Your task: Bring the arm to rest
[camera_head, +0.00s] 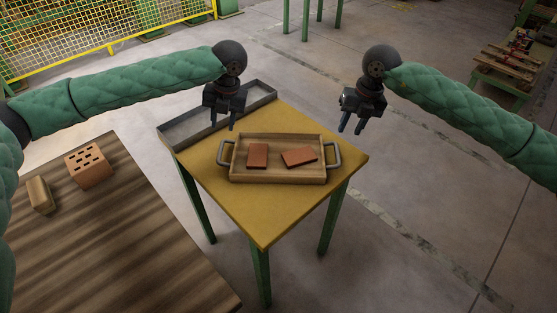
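My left gripper (223,121) hangs fingers down above the back left part of the yellow table, behind the tray. Its two fingers are apart with nothing between them. My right gripper (351,129) hangs fingers down in the air near the table's right corner, clear of the tray. Its fingers are also apart and empty. Both arms, in green padded sleeves, reach in from the sides.
A wooden tray (280,179) with two grey handles stands on the yellow table (265,222). Two reddish blocks, left (257,155) and right (299,157), lie in it. A grey shallow trough (184,129) lines the table's back edge. A wooden table (110,235) holds a holed brick (88,166) and tan block (40,195).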

